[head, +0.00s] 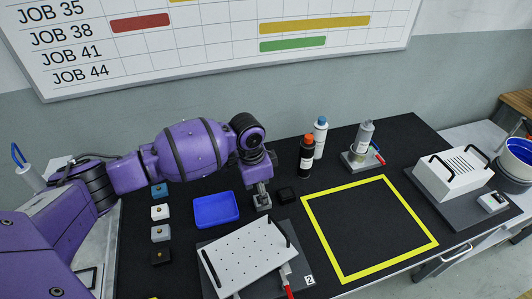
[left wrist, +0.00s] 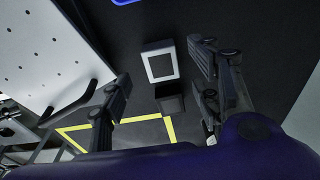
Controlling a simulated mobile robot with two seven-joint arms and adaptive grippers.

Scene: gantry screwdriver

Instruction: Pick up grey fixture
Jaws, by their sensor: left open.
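The grey fixture (head: 263,205) is a small block on the dark mat between the blue tray and a black block, partly hidden by my gripper in the head view. In the left wrist view the fixture (left wrist: 160,62) shows a light grey square rim around a darker centre. My left gripper (head: 260,187) points down just over it. The wrist view shows the left gripper (left wrist: 160,96) open, its fingers apart to either side, with nothing held. I cannot tell the exact height gap. My right gripper is not in view.
A black block (head: 287,194) sits right beside the fixture. The blue tray (head: 216,210) is to its left, and a white perforated plate (head: 245,255) with handles is in front. Bottles (head: 306,157) stand behind. The yellow-outlined area (head: 402,207) is empty.

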